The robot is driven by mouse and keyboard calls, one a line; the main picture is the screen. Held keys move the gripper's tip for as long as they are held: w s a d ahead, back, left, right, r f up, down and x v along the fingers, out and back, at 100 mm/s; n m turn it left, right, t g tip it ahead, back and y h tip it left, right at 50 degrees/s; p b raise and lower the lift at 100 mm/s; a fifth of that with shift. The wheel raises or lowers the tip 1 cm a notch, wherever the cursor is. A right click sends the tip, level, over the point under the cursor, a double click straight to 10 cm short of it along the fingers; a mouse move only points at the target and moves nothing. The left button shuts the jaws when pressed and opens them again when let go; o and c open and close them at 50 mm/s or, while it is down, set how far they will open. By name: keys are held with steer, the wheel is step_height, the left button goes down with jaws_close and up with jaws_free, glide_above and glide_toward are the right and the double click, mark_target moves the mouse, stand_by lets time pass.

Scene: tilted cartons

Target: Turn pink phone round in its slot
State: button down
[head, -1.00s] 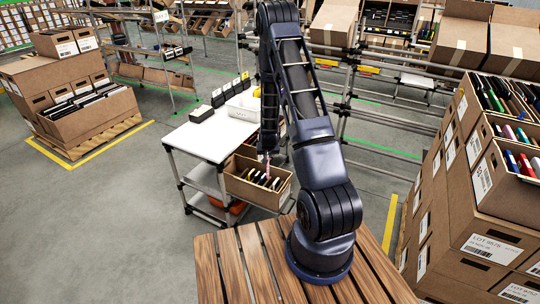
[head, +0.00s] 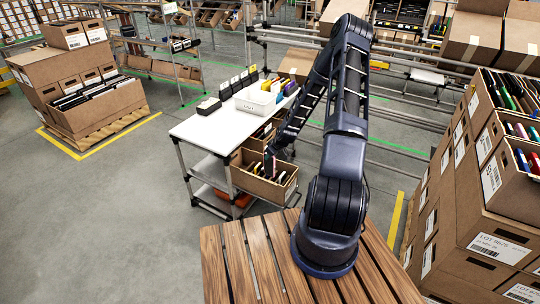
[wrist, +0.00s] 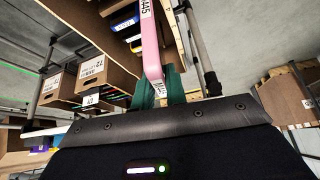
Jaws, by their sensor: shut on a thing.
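The pink phone (wrist: 151,45), with a white printed label, is held edge-on between the green fingertips of my gripper (wrist: 158,88) in the wrist view. Its far end runs out of the top of that picture, so I cannot tell how much of it is in its slot. In the head view my gripper (head: 270,163) is at the open brown carton (head: 262,191), where several thin phones stand in a row. The pink phone is too small or hidden to make out there.
The carton sits on the lower, right side of a white-topped bench (head: 212,134). A white bin (head: 256,103) and small black boxes (head: 209,106) stand on the bench top. Stacked cartons (head: 485,225) fill the right side. Grey floor lies open at the left.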

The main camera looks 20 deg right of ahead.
steer(key=w+d+f+n+g, duration=0.1)
steer(key=w+d+n+g, duration=0.3)
steer(key=n, duration=0.6)
steer(key=w+d+f+n+g, duration=0.15)
steer(key=n+g, duration=0.35)
steer(key=n, duration=0.5)
step_height(320, 180, down, 15)
steer(key=shift+f+y, duration=0.2)
steer(key=shift+y, duration=0.1)
stand_by(1.5)
steer(key=shift+s+f, duration=0.1)
steer(key=shift+f, duration=0.2)
stand_by(0.9)
stand_by(0.3)
steer(key=c, duration=1.3)
jaws_free()
steer(key=shift+c, duration=0.2)
steer(key=shift+r, duration=0.1)
steer(key=v, duration=1)
steer(key=shift+r, duration=0.25)
